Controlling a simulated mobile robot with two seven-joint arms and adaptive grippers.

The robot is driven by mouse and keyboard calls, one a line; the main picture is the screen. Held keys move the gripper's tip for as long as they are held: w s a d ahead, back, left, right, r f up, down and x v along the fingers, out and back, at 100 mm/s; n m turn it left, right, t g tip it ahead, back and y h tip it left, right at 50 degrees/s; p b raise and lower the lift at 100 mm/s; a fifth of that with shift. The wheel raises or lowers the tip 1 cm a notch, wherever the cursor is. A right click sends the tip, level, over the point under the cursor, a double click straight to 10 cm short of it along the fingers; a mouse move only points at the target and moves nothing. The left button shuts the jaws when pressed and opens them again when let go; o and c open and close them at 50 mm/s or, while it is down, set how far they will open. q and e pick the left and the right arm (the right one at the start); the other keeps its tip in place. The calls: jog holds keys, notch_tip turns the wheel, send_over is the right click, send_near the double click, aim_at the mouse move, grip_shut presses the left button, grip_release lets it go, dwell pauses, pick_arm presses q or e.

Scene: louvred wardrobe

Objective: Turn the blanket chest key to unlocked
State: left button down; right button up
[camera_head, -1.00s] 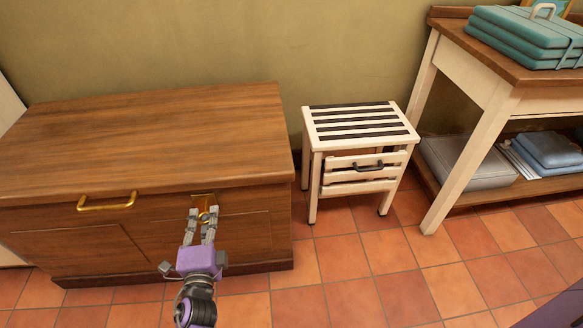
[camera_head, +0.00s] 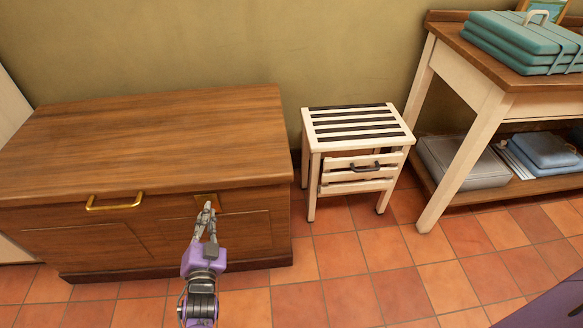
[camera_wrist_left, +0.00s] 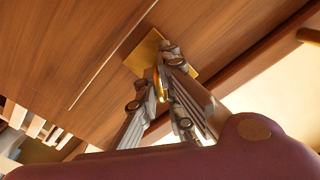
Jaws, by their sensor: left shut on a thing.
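The blanket chest (camera_head: 130,150) is a brown wooden box with a closed lid, at the left in the head view. A brass lock plate (camera_head: 207,200) is on its front, right of the brass handle (camera_head: 115,201). My left gripper (camera_head: 207,210) is at the plate, its fingers shut on the key. In the left wrist view the fingertips (camera_wrist_left: 166,68) meet in front of the square brass plate (camera_wrist_left: 147,53). A small gold part of the key (camera_wrist_left: 160,88) shows between them; the fingers hide the rest, so its angle is unclear. My right gripper is not in view.
A white slatted stool-like cabinet (camera_head: 360,121) with a dark handle stands right of the chest. A white-legged table (camera_head: 503,75) farther right bears teal cases (camera_head: 520,45). The tiled floor (camera_head: 345,250) in front is clear.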

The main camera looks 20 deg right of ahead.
pick_arm(q)
jog(key=n, duration=0.3)
jog(key=shift+n+p, duration=0.3)
jog(key=shift+n, duration=1.4)
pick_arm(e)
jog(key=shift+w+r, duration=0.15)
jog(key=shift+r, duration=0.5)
pick_arm(q)
jog(key=c, duration=1.9)
grip_release()
jog(key=shift+s, duration=0.15)
jog(key=v, duration=1.1)
jog(key=shift+s, duration=0.3)
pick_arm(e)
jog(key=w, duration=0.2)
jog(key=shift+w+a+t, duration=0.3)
pick_arm(q)
jog(key=shift+a, duration=0.15)
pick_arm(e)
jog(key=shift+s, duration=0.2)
